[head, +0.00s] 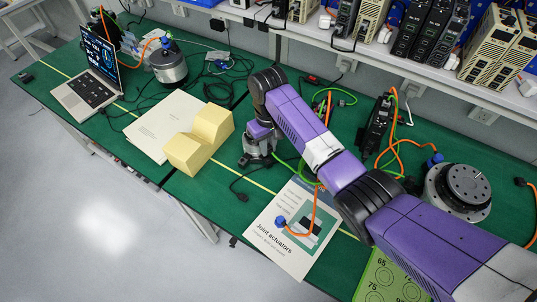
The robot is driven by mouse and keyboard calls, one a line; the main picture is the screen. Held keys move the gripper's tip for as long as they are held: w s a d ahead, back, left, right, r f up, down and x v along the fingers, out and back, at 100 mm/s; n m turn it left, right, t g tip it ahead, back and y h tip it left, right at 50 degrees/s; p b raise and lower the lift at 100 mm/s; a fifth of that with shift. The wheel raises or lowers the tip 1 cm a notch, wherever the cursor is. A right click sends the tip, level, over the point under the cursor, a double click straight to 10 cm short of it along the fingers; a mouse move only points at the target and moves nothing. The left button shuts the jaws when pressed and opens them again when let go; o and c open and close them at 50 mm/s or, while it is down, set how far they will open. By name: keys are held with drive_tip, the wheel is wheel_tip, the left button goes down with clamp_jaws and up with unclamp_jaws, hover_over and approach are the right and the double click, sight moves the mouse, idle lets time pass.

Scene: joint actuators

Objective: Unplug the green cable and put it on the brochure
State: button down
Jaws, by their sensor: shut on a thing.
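My gripper (258,160) is over the green table, right of the yellow block, with its fingers pointing down and small in the picture. It is shut on the green cable (290,171), which runs from beside the fingers to the right and passes under my purple arm. The held end is too small to make out. More green cable (344,96) shows behind my arm. The brochure (262,233), titled "Joint actuators", lies flat at the front edge, below and right of my gripper. An orange cable with a blue plug (281,221) lies across it.
A yellow stepped block (199,141) and white papers (150,127) lie left of my gripper. A laptop (90,85) and a round actuator (168,67) stand farther left. A black power unit (377,125) and a larger round actuator (458,190) stand at right. A shelf of devices runs behind.

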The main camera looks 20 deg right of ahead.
drive_tip(key=shift+r+p, duration=0.65)
drive_tip(key=shift+r, duration=0.2)
